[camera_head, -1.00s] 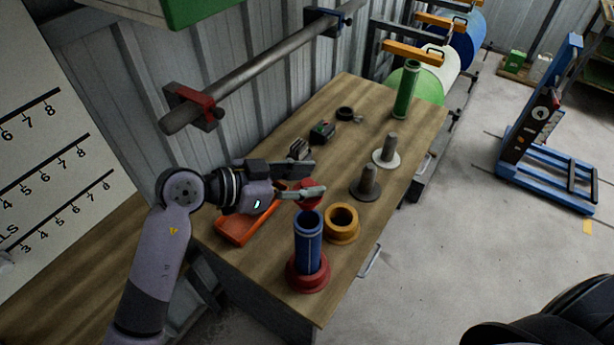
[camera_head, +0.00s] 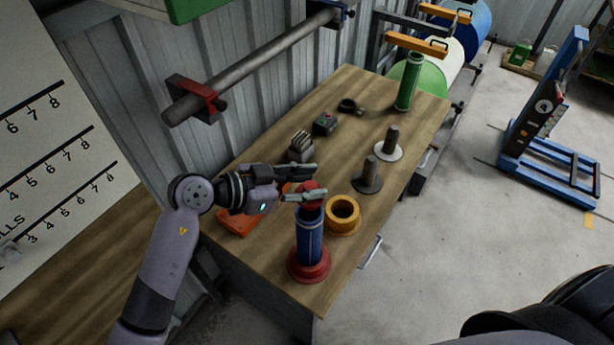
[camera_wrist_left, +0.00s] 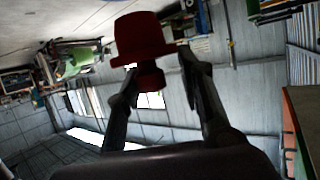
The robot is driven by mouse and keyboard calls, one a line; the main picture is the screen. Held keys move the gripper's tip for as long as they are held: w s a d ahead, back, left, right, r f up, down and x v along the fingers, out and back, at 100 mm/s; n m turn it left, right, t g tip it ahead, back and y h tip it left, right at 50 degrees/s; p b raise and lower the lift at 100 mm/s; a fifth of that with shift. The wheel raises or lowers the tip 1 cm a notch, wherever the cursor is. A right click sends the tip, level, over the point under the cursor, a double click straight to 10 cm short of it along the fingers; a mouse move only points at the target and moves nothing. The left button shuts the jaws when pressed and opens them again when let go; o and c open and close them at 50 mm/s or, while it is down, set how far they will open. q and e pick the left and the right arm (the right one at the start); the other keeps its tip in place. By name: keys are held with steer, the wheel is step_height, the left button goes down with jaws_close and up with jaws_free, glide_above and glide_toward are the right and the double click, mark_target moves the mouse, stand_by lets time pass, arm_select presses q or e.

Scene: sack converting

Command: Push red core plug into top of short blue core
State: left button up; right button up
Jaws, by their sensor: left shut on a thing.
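The short blue core (camera_head: 310,238) stands upright on a red flanged base (camera_head: 309,268) near the front of the workbench. My left gripper (camera_head: 312,183) is shut on the red core plug (camera_head: 312,196), just above the top of the blue core in the head view. The plug's lower end overlaps the core's top in the picture, so I cannot tell whether they touch. In the left wrist view the plug (camera_wrist_left: 143,38) shows dark red between the fingertips. My right gripper is not in view.
An orange ring (camera_head: 342,222) stands right beside the core. An orange tray (camera_head: 238,220) lies under my left wrist. Grey spindles (camera_head: 370,172) and a green core (camera_head: 408,84) stand farther back on the workbench (camera_head: 270,262).

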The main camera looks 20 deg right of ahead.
arm_select(q)
steer(key=shift+f, duration=2.45)
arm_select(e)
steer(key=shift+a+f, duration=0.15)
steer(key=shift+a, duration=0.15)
arm_select(q)
steer(key=shift+f, duration=0.1)
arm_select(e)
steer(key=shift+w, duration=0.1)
arm_select(q)
steer(key=o, duration=1.2)
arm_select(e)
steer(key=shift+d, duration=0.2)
arm_select(q)
steer(key=v, duration=1.2)
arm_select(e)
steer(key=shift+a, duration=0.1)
